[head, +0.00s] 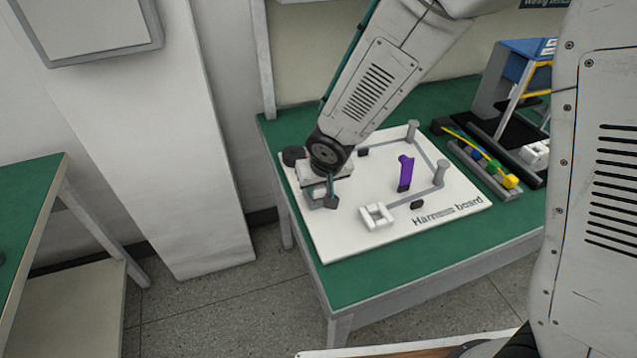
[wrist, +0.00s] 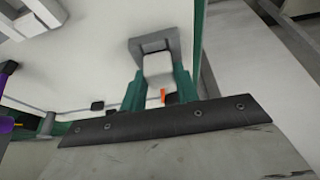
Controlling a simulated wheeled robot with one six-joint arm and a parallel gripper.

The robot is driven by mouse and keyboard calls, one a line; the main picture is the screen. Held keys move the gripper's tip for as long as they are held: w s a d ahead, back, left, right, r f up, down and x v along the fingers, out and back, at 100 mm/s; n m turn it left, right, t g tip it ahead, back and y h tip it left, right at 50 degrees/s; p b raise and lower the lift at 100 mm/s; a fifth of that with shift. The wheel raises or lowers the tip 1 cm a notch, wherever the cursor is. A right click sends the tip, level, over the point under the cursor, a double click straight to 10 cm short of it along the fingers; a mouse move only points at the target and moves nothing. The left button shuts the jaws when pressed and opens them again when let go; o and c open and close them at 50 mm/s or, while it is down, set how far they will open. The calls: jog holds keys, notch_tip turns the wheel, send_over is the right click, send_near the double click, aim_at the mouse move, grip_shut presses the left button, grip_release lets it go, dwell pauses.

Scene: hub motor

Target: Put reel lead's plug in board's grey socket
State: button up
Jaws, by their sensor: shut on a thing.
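The white harness board (head: 335,240) lies on the green table. The grey socket (wrist: 137,47) is a grey frame at the board's edge in the wrist view; in the head view a grey block (head: 314,202) shows under my gripper. My gripper (wrist: 158,90) is shut on a white plug (wrist: 158,66), with a green finger on each side. The plug's front end is at the grey frame's opening; I cannot tell how deep it sits. A small orange piece (wrist: 163,95) shows at the plug's rear. In the head view my gripper (head: 328,190) hides most of the plug.
A white U-shaped holder (head: 377,216), a purple piece (head: 405,173) and grey posts (head: 440,172) stand on the board. Bars with coloured connectors (head: 492,168) and a blue-topped stand (head: 525,50) are at the right. The board's front left corner is clear.

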jog(key=o, duration=1.1)
jog(key=shift+r, duration=0.1)
jog(key=v, duration=0.7)
jog(key=shift+s+r, duration=0.15)
jog(key=shift+r, duration=0.1)
jog(key=shift+d, duration=0.1)
